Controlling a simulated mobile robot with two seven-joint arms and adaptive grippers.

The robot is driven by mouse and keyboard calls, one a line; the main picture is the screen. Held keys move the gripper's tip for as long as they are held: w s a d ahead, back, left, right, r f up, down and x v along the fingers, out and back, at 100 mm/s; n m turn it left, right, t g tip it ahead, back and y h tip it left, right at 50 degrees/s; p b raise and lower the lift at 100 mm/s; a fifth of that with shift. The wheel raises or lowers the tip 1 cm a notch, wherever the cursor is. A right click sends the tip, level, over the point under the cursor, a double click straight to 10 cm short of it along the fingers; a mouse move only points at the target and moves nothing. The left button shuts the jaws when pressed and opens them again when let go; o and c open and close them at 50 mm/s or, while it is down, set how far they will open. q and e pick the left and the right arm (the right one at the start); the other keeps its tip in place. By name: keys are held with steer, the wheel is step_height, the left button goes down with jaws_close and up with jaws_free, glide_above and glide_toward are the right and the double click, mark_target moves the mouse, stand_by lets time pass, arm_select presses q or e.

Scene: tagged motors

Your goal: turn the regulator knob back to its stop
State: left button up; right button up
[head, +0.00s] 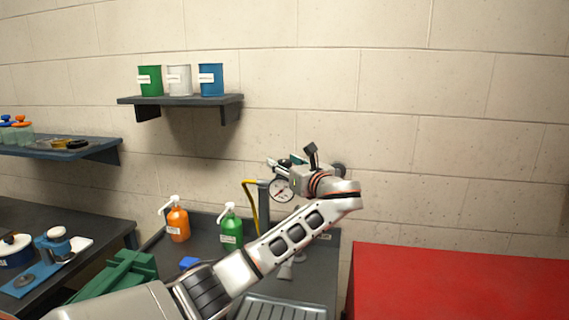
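The regulator's round white gauge (282,190) shows just below my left gripper, in front of the back wall. A grey post (264,208) and a yellow hose (250,200) stand beside it. My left gripper (275,163) is at the regulator's upper part, pointing left, with its fingers small and partly overlapped. A small dark teal patch (297,158) shows by the fingers; I cannot tell whether it is the knob. The knob is not clearly visible. Whether the gripper is open or shut on something is unclear. My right gripper is out of view.
An orange bottle (178,224) and a green bottle (231,232) stand on the dark bench left of my forearm. A shelf (190,100) with three cans is above. A red surface (460,285) is at right; wall space above it is clear.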

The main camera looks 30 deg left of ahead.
mark_target(284, 160)
arm_select(q)
steer(key=shift+r, duration=0.1)
step_height(284, 160, up, 10)
steer(key=shift+f, duration=0.1)
stand_by(0.3)
stand_by(0.4)
